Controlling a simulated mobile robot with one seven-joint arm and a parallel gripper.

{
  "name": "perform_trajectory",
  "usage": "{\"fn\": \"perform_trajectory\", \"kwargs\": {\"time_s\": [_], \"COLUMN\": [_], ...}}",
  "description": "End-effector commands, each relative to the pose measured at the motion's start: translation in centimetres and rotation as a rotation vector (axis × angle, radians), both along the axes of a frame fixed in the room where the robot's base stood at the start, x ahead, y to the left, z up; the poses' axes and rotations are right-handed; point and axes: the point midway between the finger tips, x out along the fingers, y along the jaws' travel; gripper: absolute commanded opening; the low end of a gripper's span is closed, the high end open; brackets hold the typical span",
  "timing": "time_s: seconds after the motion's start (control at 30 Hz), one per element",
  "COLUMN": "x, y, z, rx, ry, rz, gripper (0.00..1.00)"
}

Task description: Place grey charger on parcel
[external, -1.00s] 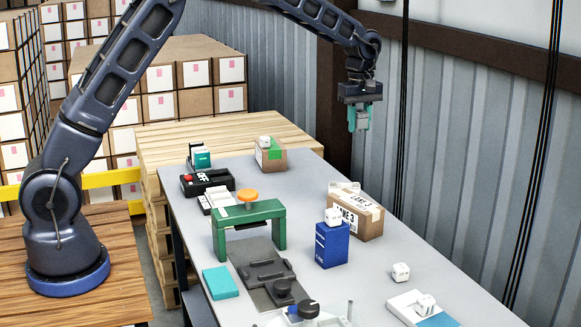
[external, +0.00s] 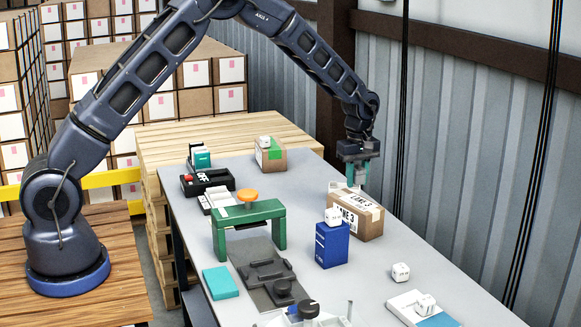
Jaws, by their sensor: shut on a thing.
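The parcel is a brown carton (external: 368,221) with white "LANE 3" labels, standing on the grey table at the right. My gripper (external: 357,175) points down just above the far part of its top. Its teal fingers are shut on a small pale grey thing, apparently the grey charger, mostly hidden between them. I cannot tell whether it touches the carton top. A whitish piece shows at the carton's top left edge, beside the fingers.
A blue box (external: 332,244) with a white cube (external: 333,217) on top stands close in front of the carton. A green bench-like frame (external: 250,228) with an orange knob is left. A smaller carton (external: 271,158) with green tape stands behind. Another white cube (external: 400,272) lies front right.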

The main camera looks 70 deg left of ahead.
Motion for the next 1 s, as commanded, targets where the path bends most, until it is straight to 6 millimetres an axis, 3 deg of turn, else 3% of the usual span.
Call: {"fn": "perform_trajectory", "kwargs": {"time_s": [0.3,0.73,0.77,0.83,1.0], "x": [0.0,0.0,0.0,0.0,0.0], "y": [0.1,0.0,0.0,0.0,0.0], "z": [-3.8,-4.4,-4.3,-4.3,-4.3], "rx": [0.001,0.0,0.0,0.0,0.0], "ry": [0.001,0.0,0.0,0.0,0.0], "rz": [0.001,0.001,0.001,0.001,0.001], "gripper": [0.06,0.06,0.35,0.48,0.51]}}
